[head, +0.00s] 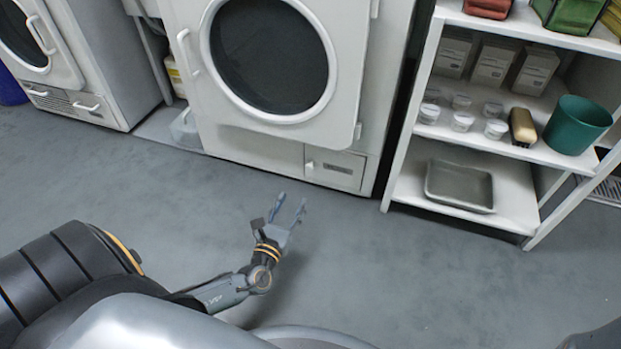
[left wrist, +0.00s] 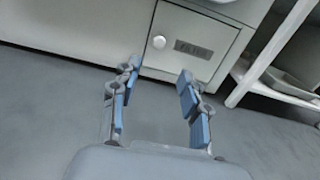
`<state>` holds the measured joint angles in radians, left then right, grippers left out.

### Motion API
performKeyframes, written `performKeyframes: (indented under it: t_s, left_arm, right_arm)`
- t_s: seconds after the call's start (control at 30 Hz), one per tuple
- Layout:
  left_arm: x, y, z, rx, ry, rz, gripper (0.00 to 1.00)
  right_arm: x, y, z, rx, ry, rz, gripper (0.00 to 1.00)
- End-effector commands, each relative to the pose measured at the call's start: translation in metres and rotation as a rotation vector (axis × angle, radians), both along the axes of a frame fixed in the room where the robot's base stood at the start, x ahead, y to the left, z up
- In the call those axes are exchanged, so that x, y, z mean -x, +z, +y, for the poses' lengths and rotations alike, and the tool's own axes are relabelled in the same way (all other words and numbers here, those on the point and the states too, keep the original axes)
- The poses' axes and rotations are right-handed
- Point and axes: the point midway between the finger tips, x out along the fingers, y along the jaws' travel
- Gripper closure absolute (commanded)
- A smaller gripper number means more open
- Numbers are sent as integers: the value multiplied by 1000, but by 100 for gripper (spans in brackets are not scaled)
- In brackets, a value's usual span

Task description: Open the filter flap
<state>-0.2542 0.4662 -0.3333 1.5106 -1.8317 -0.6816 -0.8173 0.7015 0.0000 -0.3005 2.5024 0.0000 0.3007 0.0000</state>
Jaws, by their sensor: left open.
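The filter flap (head: 335,168) is a small pale panel low on the right of the middle machine's front. It looks closed. A round knob (head: 310,165) sits at its left end, with a dark label beside it. The left wrist view shows the flap (left wrist: 208,30), its knob (left wrist: 159,42) and the label (left wrist: 193,49) just beyond the fingertips. My left gripper (head: 290,205) is open and empty, over the floor in front of the flap and apart from it. In the left wrist view its blue-padded fingers (left wrist: 160,78) are spread. My right gripper is not in view.
The machine's round door (head: 268,55) above the flap is shut. A white shelf unit (head: 405,165) stands to the right, holding a grey tray (head: 460,187), a green bin (head: 577,125) and several tubs. Another machine (head: 100,50) stands at left. The floor (head: 150,190) ahead is clear.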

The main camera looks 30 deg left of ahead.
Motion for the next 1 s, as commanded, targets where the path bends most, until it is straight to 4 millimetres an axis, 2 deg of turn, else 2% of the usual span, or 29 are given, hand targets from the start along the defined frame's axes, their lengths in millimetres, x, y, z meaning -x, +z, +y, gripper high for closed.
performKeyframes:
  t_s: [0.3, 0.53, 0.7, 1.0]
  left_arm:
    - [-65, -3, 15, 3, 1, -4, 55]
    - [-104, -3, 25, 5, 1, 0, 55]
    - [-118, -2, 28, 4, 0, 2, 55]
    - [-121, 0, 29, 4, -1, 3, 55]
  right_arm:
    - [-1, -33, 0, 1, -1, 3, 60]
    - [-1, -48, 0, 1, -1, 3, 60]
    - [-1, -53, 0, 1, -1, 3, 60]
    - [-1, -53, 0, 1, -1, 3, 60]
